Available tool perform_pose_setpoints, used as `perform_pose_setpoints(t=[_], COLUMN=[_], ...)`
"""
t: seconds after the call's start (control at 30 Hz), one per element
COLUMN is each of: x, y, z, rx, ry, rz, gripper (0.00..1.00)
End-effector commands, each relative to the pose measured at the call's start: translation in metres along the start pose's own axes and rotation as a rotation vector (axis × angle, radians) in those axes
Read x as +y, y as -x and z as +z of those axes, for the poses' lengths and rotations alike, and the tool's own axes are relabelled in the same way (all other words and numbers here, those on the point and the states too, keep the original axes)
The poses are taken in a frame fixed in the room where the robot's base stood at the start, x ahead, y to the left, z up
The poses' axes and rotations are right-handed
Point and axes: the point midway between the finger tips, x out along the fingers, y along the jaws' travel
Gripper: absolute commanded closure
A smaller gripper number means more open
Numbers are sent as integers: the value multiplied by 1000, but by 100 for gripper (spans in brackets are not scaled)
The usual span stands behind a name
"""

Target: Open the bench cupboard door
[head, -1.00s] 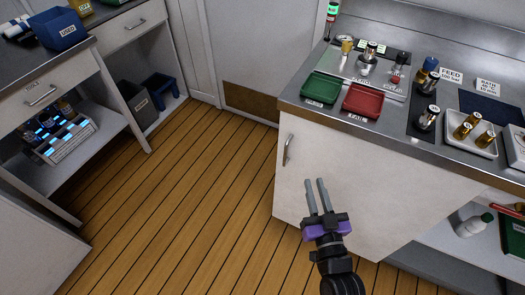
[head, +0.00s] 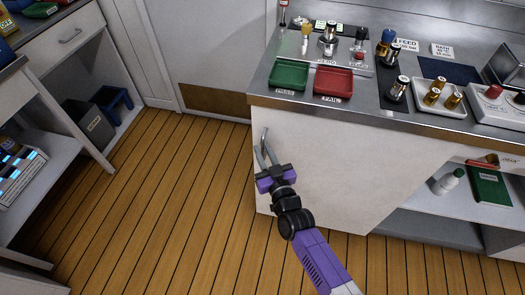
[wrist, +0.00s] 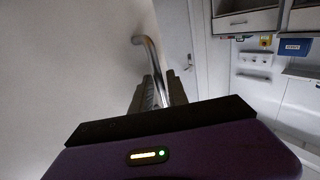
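The bench cupboard door (head: 325,180) is a plain white panel under the steel counter, and it looks closed. Its curved metal handle (head: 265,136) is upright near the door's left edge. The handle (wrist: 150,52) also shows in the wrist view, running down between my fingers. My gripper (head: 262,147) is at the handle, its two grey fingers apart, one on each side of the bar. In the wrist view my gripper (wrist: 158,90) straddles the lower part of the handle. I cannot tell whether a finger touches it.
Above the door, the counter holds a green tray (head: 289,74), a red tray (head: 334,81) and several small vials. An open shelf (head: 430,225) with a white bottle (head: 447,181) is to the right. The wooden floor (head: 165,190) to the left is clear.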

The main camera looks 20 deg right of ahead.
Motion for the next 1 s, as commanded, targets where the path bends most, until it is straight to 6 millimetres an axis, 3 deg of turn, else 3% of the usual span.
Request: perform_pose_setpoints(t=[0.33, 0.47, 1.0], x=[0, 0, 0], y=[-5, -5, -5], z=[0, 0, 0], rx=[0, 0, 1], ry=[0, 0, 0], rz=[0, 0, 0], gripper=[80, 100, 100])
